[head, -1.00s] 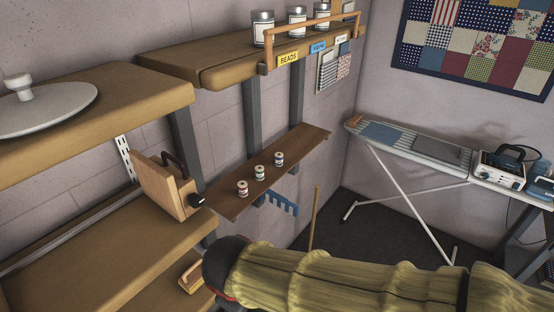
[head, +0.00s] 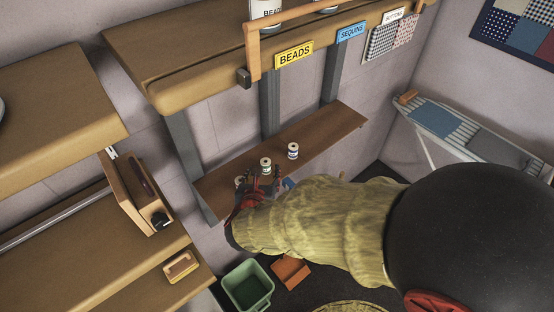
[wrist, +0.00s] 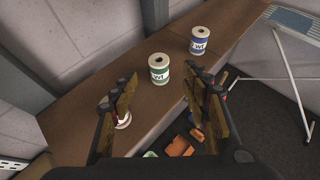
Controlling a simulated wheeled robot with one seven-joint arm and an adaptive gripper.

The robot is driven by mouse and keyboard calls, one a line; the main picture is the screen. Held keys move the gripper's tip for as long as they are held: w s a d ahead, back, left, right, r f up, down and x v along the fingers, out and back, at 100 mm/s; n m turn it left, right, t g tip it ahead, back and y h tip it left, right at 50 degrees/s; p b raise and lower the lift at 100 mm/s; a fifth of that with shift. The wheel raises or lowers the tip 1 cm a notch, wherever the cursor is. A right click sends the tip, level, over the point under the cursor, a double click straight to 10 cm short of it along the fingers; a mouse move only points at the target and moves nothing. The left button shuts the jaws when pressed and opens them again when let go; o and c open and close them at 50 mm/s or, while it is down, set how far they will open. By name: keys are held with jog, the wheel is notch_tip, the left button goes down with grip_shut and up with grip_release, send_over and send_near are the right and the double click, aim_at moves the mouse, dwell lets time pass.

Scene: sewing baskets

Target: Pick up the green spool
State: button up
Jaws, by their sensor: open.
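The green spool (wrist: 159,68) stands upright on a narrow brown shelf (wrist: 88,118). In the wrist view it is ahead of my gripper (wrist: 158,82), near the gap between the two fingertips. My gripper is open and empty. In the head view the gripper (head: 258,183) is just in front of the green spool (head: 266,165). A blue spool (wrist: 200,40) stands farther right on the shelf. A red spool (wrist: 123,120) is mostly hidden behind the left finger.
A thicker shelf with a wooden rail and a yellow BEADS label (head: 294,55) hangs above. A green bin (head: 247,287) stands on the floor below. An ironing board (head: 440,122) is at the right. A wooden box (head: 137,192) sits on the left shelf.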

aim_at(265, 164)
jog(key=x, duration=0.2)
jog(key=shift+w+d+f, duration=0.1)
jog(key=shift+w+d, duration=0.1)
jog(key=x, duration=0.5)
jog(key=shift+w+a, duration=0.2)
jog(key=shift+w, duration=0.1)
jog(key=shift+r, duration=0.25)
jog(key=shift+c, duration=1.4)
jog(key=c, duration=0.7)
jog(key=shift+c, duration=0.4)
